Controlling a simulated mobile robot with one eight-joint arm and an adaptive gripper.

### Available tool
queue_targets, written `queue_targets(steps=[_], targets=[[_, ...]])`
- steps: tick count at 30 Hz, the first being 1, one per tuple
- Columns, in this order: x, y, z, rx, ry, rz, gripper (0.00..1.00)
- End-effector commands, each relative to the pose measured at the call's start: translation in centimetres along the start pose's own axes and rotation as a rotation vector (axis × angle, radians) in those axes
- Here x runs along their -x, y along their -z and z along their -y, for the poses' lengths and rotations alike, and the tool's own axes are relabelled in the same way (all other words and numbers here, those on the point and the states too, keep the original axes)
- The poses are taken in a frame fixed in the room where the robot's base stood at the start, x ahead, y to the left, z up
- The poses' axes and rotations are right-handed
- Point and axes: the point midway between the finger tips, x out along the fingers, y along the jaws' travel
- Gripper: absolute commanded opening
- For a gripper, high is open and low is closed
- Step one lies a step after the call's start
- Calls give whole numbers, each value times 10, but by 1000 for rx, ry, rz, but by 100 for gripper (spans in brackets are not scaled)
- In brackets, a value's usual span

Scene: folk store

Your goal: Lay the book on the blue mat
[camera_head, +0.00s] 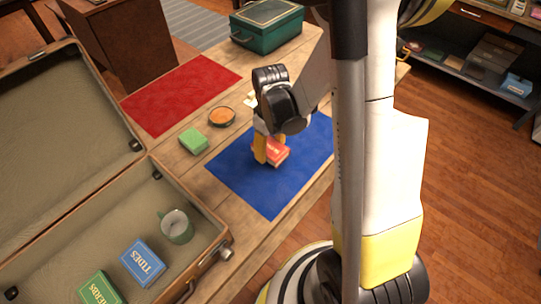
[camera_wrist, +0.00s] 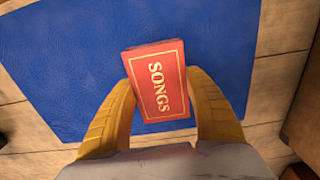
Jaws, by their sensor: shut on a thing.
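A red book (camera_wrist: 157,84) with "SONGS" on its cover is between the two yellow fingers of my gripper (camera_wrist: 160,100) in the wrist view. The fingers press on its left and right sides. In the head view the red book (camera_head: 276,152) is over the middle of the blue mat (camera_head: 272,194), partly hidden by my gripper (camera_head: 268,150). The blue mat (camera_wrist: 60,60) fills much of the wrist view behind the book. I cannot tell whether the book touches the mat or is slightly above it.
An open suitcase (camera_head: 190,214) at the left holds a green mug (camera_head: 177,227), a blue book (camera_head: 143,263) and a green book (camera_head: 99,289). A green block (camera_head: 194,141), an orange-filled bowl (camera_head: 221,117), a red mat (camera_head: 180,92) and a green box (camera_head: 266,30) are on the table.

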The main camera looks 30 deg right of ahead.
Motion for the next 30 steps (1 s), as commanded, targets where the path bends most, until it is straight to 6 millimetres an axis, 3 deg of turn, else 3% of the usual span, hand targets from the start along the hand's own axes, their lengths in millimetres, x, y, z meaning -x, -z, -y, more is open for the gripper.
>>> queue_targets(steps=[3,5,16,17,19,30], targets=[[-24,0,0,0,0,0,25],[-30,0,0,0,0,0,25],[-33,0,0,0,0,0,25],[-34,0,0,0,0,0,63],[-32,0,0,0,0,0,82],[-28,0,0,0,0,0,82]])
